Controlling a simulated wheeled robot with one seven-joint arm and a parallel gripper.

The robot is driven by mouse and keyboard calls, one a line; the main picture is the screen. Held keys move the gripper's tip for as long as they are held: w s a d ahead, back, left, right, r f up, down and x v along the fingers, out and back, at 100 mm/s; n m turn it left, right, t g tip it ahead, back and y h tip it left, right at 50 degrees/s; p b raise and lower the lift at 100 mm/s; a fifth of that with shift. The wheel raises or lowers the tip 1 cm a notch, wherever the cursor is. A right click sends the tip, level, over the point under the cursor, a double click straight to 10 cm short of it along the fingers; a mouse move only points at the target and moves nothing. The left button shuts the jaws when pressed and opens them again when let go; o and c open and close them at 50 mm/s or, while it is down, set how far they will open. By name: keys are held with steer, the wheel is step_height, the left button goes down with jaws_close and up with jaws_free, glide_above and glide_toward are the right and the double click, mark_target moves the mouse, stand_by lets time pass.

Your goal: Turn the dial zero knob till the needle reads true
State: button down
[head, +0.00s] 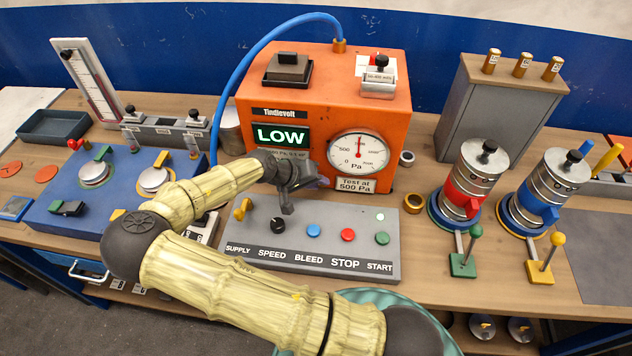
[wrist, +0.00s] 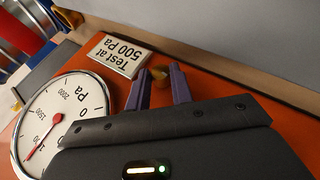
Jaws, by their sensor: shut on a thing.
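The round white dial (head: 358,153) sits on the front of the orange box (head: 240,113). Its red needle points nearly straight up in the head view. The dial also shows in the wrist view (wrist: 82,90), turned over and partly cut off by my gripper's body. The small brass zero knob (wrist: 160,72) sits between the purple fingertips of my gripper (wrist: 157,73), which is shut on it. In the head view my gripper (head: 322,182) reaches the box face just left of the dial's lower part, and the knob is hidden there.
A "LOW" screen (head: 281,135) and a "Test at 500 Pa" label (head: 356,186) flank my gripper. Below it stands the grey button panel (head: 330,262). A blue hose (head: 225,95) arches over the box's left side. Silver cylinders with red (head: 465,185) and blue bands stand at right.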

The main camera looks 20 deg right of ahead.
steer(key=c, duration=1.2)
jaws_free()
steer(key=shift+c, duration=0.2)
steer(key=b+v, duration=0.1)
steer(key=v, duration=1.6)
steer(key=shift+r+b, duration=0.2)
steer(key=shift+b, duration=0.2)
steer(key=shift+s+a, duration=0.1)
steer(key=shift+a, duration=0.05)
